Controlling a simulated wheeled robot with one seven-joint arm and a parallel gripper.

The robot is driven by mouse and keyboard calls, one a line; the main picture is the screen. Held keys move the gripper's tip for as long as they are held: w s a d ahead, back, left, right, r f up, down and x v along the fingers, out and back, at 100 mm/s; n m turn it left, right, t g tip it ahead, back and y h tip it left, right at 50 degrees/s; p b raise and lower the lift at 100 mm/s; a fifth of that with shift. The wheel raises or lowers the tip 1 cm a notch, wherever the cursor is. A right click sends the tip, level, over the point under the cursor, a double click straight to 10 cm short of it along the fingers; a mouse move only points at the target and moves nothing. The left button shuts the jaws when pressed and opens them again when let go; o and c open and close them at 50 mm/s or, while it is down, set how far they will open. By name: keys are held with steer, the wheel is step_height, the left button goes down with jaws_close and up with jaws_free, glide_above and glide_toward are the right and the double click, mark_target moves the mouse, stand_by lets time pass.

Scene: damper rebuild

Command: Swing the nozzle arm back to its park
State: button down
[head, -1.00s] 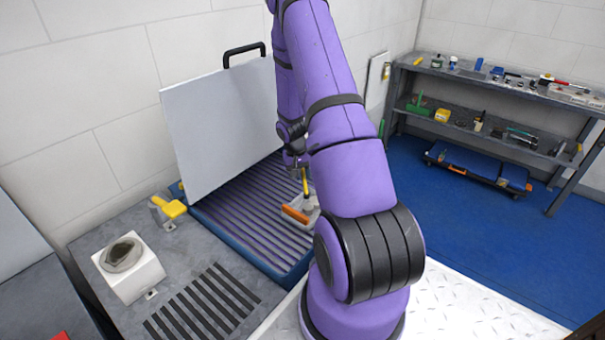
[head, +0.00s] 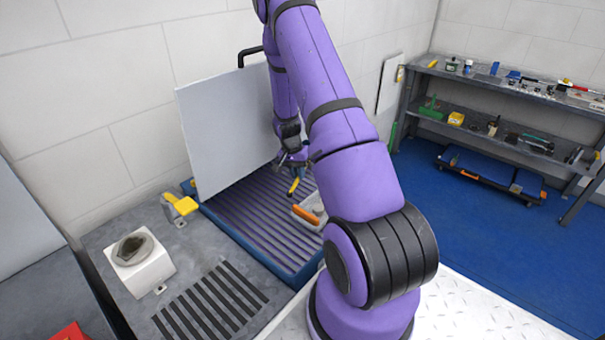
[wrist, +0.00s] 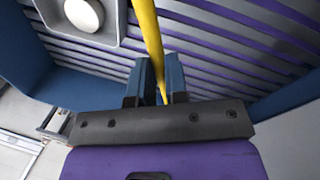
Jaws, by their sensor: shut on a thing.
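The yellow bar, which I take to be the nozzle arm (head: 294,186), hangs tilted over the slatted basin (head: 245,240). My gripper (head: 292,163) is above it, small and partly dark in the head view. In the wrist view my gripper (wrist: 157,82) has its two blue-grey fingers closed on either side of the yellow nozzle arm (wrist: 149,35), which runs up between them. The arm's pivot and its park are not clearly visible.
A grey tray with an orange handle (head: 306,215) sits in the basin's right side. A pale upright panel (head: 225,130) stands along the back left. A yellow-topped fixture (head: 183,205) and a white block (head: 140,270) are on the left bench. Shelves (head: 500,130) stand far right.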

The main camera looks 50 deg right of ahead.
steer(key=c, duration=1.1)
jaws_free()
steer(key=shift+w+a+r, duration=0.1)
steer(key=shift+w+r, duration=0.15)
steer(key=shift+r, duration=1)
steer(key=shift+w+a+r, duration=0.1)
steer(key=shift+w+r, duration=0.1)
steer(key=shift+r, duration=1)
steer(key=shift+w+a+r, duration=0.1)
steer(key=shift+w+r, duration=0.15)
steer(key=shift+r, duration=1)
